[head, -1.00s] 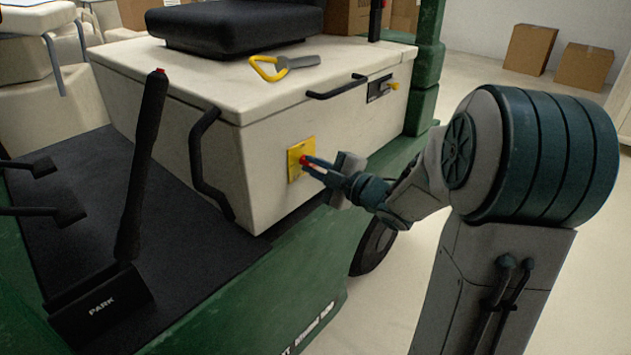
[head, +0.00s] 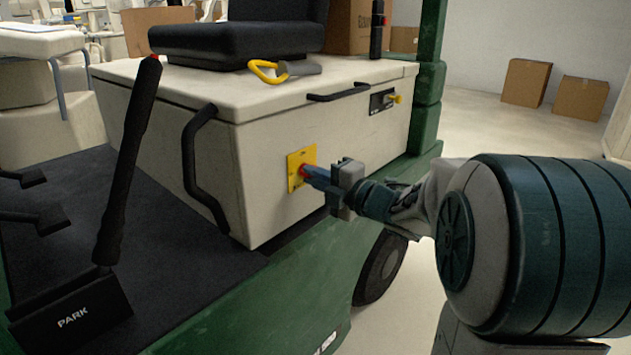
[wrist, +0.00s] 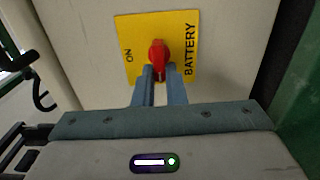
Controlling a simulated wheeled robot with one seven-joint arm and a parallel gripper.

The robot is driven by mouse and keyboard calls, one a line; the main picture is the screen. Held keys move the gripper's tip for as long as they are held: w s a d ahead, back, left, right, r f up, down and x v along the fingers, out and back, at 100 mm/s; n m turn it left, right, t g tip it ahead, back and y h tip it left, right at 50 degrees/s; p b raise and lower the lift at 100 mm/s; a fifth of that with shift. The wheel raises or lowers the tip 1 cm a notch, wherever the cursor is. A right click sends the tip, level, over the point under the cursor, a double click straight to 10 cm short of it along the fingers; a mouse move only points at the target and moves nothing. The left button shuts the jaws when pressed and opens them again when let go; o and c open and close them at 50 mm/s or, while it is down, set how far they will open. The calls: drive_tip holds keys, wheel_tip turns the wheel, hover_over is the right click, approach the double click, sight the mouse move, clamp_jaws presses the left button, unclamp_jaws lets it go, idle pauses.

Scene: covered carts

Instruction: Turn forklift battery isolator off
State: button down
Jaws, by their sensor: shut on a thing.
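The battery isolator is a red rotary knob (wrist: 158,58) on a yellow plate (wrist: 182,28) marked ON and BATTERY in the wrist view. In the head view the yellow plate (head: 296,157) is on the side of the cream forklift battery box (head: 265,155). My gripper (head: 309,174) reaches it from the right. In the wrist view my gripper (wrist: 158,76) is shut on the lower part of the knob, one finger on each side. The knob's handle points down toward my gripper, away from the ON label at left. The fingers hide part of its lower end.
A black grab handle (head: 194,160) is on the box's left corner, and a black rail (head: 338,92) runs along its upper edge. A yellow-handled tool (head: 268,72) lies on the lid. A park lever (head: 130,160) stands at left. Cardboard boxes (head: 525,82) stand at the back right.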

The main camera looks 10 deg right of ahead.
drive_tip(key=c, duration=1.5)
unclamp_jaws()
drive_tip(key=p+v, duration=0.3)
drive_tip(key=v, duration=1.1)
drive_tip(key=shift+p, duration=0.35)
drive_tip(key=shift+r, duration=0.1)
